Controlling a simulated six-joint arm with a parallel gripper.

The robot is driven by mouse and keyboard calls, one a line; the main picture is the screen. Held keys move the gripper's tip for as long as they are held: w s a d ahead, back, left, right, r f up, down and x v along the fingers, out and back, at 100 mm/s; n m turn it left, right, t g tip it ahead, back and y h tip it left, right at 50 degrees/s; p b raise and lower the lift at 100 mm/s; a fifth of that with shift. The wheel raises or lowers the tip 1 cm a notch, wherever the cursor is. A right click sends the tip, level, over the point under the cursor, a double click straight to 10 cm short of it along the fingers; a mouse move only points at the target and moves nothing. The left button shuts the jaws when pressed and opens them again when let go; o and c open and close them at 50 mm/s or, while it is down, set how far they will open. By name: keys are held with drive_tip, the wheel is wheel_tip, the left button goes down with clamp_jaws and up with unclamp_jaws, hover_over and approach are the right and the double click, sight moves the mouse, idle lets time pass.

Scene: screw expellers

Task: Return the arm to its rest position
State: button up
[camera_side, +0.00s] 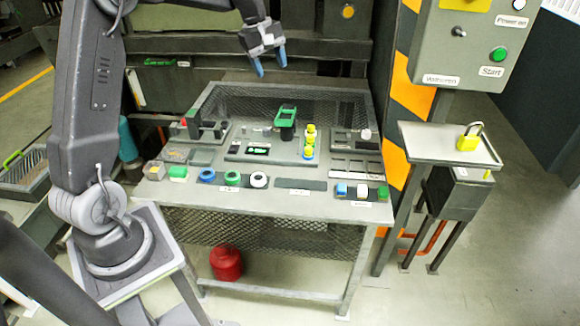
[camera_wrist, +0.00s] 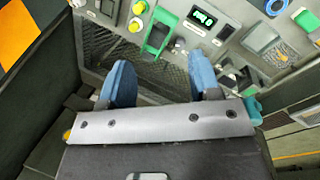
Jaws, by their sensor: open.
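My gripper (camera_side: 270,62) hangs above the back edge of the work table in the side view, its two blue fingers pointing down. The fingers are spread apart with nothing between them. In the wrist view my gripper (camera_wrist: 162,88) also shows open and empty, with the mesh and table edge beyond it. It is well clear of the table (camera_side: 290,205) and touches nothing that I can see. My arm rises from its base at the left and reaches over the table's back.
A control box (camera_side: 466,50) stands at the right, with a yellow padlock (camera_side: 469,139) on a shelf (camera_side: 450,147). A red canister (camera_side: 226,263) is below.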

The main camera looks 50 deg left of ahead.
drive_tip(key=s+d+r+m+t+y, duration=0.1)
drive_tip(key=s+d+r+m, duration=0.25)
drive_tip(key=s+d, duration=0.4)
drive_tip(key=s+d+r+m, duration=0.3)
drive_tip(key=s+d+m, duration=0.25)
drive_tip(key=d, duration=0.25)
drive_tip(key=s+d+f+m+t, duration=0.1)
drive_tip(key=s+d+f+m, duration=0.1)
drive_tip(key=s, duration=0.5)
drive_tip(key=s+d+f+m+t, duration=0.1)
drive_tip(key=s+d+f+m, duration=0.1)
drive_tip(key=s, duration=0.5)
drive_tip(key=d+m, duration=0.1)
drive_tip(key=m, duration=0.1)
drive_tip(key=shift+d+m+y, duration=0.15)
drive_tip(key=shift+m+y, duration=0.25)
drive_tip(key=shift+r, duration=0.1)
drive_tip(key=shift+c, duration=0.5)
